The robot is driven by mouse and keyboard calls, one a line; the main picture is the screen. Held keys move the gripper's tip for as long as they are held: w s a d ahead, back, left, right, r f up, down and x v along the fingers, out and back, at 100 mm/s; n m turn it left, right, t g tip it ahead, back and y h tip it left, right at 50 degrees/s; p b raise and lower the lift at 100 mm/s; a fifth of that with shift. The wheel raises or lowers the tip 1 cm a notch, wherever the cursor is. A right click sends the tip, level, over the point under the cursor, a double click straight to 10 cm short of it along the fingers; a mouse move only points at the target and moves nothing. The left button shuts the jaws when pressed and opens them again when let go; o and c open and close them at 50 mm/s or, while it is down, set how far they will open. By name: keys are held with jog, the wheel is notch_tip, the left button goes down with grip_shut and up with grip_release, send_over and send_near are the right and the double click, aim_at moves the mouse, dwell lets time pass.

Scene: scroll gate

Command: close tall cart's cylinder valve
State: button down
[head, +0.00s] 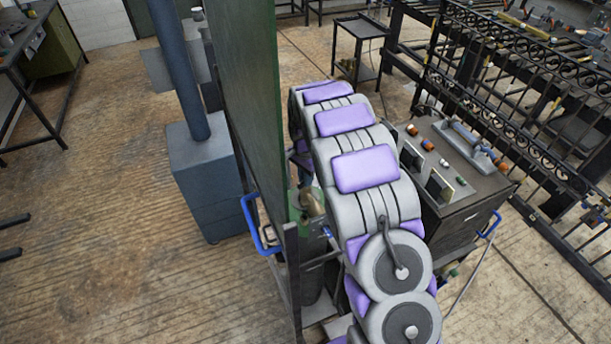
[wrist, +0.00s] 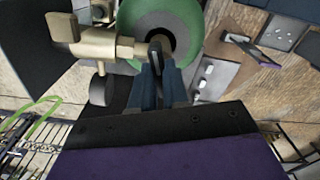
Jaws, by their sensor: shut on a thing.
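The tall cart (head: 245,110) is a high green panel on a dark frame with a blue handle. A green cylinder stands on its right side, with brass valve parts (head: 311,203) at its top, partly hidden by my arm. In the wrist view the cylinder's green, rounded top (wrist: 185,22) is at upper centre, and the brass valve (wrist: 98,45) reaches in from the left. My gripper (wrist: 158,72) has dark blue fingers shut on the valve's small dark handle (wrist: 155,46) at the end of the brass stem. How far the handle is turned cannot be told.
A dark low cart (head: 455,175) with knobs and a blue handle stands close right of my arm. A blue-grey post on a box base (head: 205,165) is left of the tall cart. A black iron gate (head: 530,90) fills the right.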

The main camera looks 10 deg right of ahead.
jog(key=shift+m, duration=2)
jog(key=c, duration=1.3)
grip_release()
jog(key=shift+w, duration=0.15)
jog(key=shift+o, duration=0.9)
notch_tip(320, 180, up, 17)
jog(key=shift+r+p, duration=0.15)
jog(key=shift+p, duration=0.3)
